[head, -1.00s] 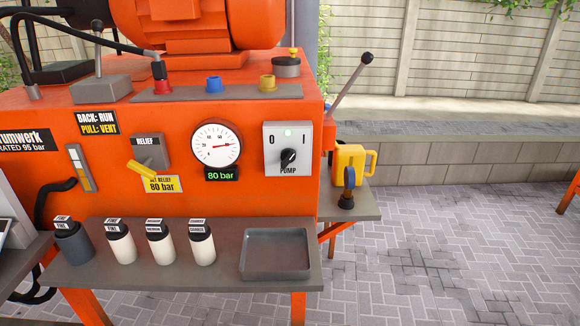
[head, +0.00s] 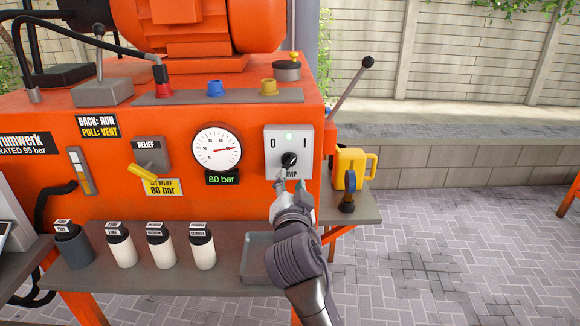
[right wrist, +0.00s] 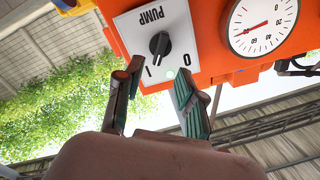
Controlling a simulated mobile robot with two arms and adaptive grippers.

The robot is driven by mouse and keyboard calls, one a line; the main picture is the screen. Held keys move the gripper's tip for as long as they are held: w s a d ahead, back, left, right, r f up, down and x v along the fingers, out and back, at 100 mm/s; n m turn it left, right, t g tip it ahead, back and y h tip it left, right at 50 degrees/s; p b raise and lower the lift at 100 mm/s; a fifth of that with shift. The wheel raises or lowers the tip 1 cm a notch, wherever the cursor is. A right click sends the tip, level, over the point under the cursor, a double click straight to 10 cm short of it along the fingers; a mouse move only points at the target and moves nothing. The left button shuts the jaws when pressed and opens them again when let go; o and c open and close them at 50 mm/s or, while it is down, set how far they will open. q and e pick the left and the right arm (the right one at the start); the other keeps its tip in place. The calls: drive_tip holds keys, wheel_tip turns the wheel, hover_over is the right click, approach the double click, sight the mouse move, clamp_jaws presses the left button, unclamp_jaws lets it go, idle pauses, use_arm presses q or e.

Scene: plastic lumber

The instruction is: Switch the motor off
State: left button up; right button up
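The knob appears turned toward I. My right gripper (head: 291,184) is just below the knob in the head view, over the lower part of the panel. In the right wrist view, the knob (right wrist: 160,45) shows upside down beyond the fingertips. My right gripper (right wrist: 158,75) is open there, its two fingers apart with nothing between them. My left gripper is out of view.
A pressure gauge (head: 217,149) reads about 80 bar, with a relief lever (head: 143,169) to its left. Several bottles and a grey tray (head: 256,262) stand on the shelf below. A yellow jug (head: 356,163) and an upright lever (head: 352,85) are to the right.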

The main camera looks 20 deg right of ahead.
sight(290, 165)
drive_tip(key=x, duration=0.7)
drive_tip(key=shift+w+d+f, duration=0.1)
drive_tip(key=shift+w, duration=0.2)
clamp_jaws()
